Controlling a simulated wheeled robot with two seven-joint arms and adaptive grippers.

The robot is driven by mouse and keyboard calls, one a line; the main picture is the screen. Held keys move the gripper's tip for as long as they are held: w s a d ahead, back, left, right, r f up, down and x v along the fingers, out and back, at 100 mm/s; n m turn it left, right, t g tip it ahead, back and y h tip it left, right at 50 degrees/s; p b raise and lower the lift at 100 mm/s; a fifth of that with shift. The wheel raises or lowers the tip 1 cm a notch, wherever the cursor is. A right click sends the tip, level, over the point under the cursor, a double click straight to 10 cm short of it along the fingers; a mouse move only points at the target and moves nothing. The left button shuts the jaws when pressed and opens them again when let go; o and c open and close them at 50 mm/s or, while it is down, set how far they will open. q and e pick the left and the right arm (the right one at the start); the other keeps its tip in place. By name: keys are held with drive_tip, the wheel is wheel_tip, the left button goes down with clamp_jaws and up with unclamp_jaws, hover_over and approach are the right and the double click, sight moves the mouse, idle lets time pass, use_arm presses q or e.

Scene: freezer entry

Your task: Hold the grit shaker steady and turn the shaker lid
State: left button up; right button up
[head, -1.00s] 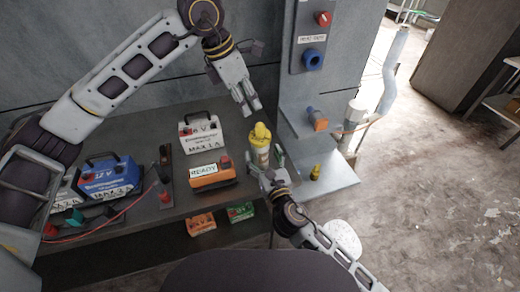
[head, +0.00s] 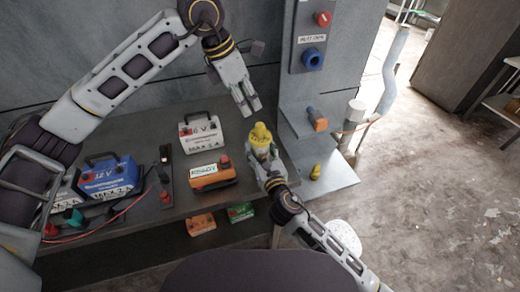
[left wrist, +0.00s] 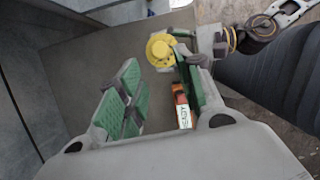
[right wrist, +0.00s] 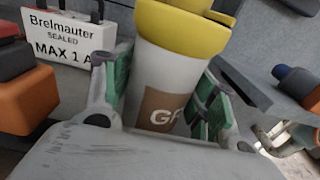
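The grit shaker (right wrist: 165,85), a pale cylinder with a yellow lid (head: 261,136), stands upright at the bench's right front corner. The lid also shows from above in the left wrist view (left wrist: 160,48). My right gripper (head: 264,163) is around the shaker's body, with one green-padded finger on each side. Its fingers look spread, close beside the body; firm contact cannot be made out. My left gripper (head: 250,108) is open and empty, pointing down, above and behind the lid and apart from it.
An orange box marked READY (head: 212,175) and a white 6 V box (head: 200,133) stand left of the shaker. A blue 12 V box (head: 108,178) is farther left. A grey panel post (head: 320,85) and a low shelf with a small yellow object (head: 315,172) are at the right.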

drive_tip(key=c, duration=0.9)
use_arm(q)
drive_tip(key=shift+o, duration=1.4)
drive_tip(key=shift+r, duration=0.1)
drive_tip(key=d+r+y, duration=0.1)
drive_tip(key=d+r, duration=0.3)
drive_tip(key=d, duration=0.4)
drive_tip(key=shift+w+a+f+n+g+y, duration=0.4)
drive_tip(key=shift+a+f+n, duration=0.3)
drive_tip(key=shift+n, duration=1.5)
drive_tip(key=shift+w+a+f+n+g+y, duration=0.2)
drive_tip(key=shift+a+f+n+y, duration=0.4)
drive_tip(key=shift+n, duration=1.6)
drive_tip(key=shift+w+a+f+n+g+y, duration=0.4)
drive_tip(key=shift+a+n, duration=0.5)
drive_tip(key=shift+n, duration=1.3)
